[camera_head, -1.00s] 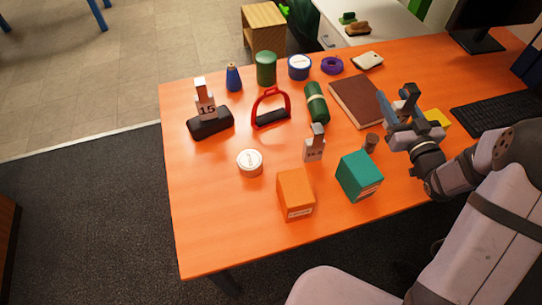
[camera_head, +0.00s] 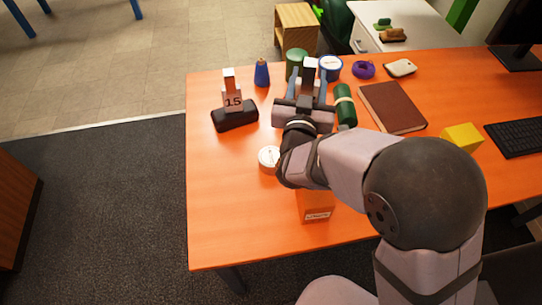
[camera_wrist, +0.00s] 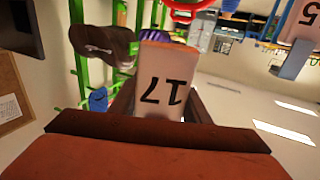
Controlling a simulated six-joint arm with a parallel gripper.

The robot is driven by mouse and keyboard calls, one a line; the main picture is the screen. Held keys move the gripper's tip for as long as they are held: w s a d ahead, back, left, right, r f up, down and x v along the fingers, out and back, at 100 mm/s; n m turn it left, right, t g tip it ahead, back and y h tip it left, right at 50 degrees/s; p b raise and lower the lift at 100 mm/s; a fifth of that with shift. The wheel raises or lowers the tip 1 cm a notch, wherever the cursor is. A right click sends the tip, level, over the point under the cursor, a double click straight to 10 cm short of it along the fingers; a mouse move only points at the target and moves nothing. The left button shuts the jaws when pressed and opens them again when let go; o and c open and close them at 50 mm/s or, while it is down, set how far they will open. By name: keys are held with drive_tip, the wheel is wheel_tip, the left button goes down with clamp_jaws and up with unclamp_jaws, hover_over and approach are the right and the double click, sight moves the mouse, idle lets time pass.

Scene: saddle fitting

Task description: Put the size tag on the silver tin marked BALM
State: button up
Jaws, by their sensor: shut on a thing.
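My gripper (camera_head: 307,88) is shut on a pale size tag (camera_head: 309,66), which sticks up between the fingers near the back of the orange table. The wrist view shows the held tag (camera_wrist: 162,84) with the number 17 upside down. A round, pale silver tin (camera_head: 267,158) lies on the table left of my arm, partly covered by it. The lettering on its lid is too small to read. My gripper is behind the tin and to its right, apart from it.
A tag marked 15 (camera_head: 232,98) stands in a dark block (camera_head: 234,117) at left. A blue cone (camera_head: 262,72), green tin (camera_head: 296,60), blue tin (camera_head: 330,68) and green roll (camera_head: 345,105) are near. An orange box (camera_head: 316,208) is in front. The left front table is clear.

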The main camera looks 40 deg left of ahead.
drive_tip(key=s+a+f, duration=0.2)
drive_tip(key=s+a, duration=0.2)
drive_tip(key=s, duration=0.5)
wheel_tip(320, 180, down, 10)
drive_tip(key=shift+d+h, duration=0.25)
drive_tip(key=shift+h, duration=0.05)
drive_tip(key=shift+s+b, duration=0.1)
drive_tip(key=shift+b, duration=0.2)
drive_tip(key=shift+f, duration=0.15)
drive_tip(key=o, duration=1.1)
drive_tip(key=b+v, duration=0.1)
drive_tip(key=v, duration=1.1)
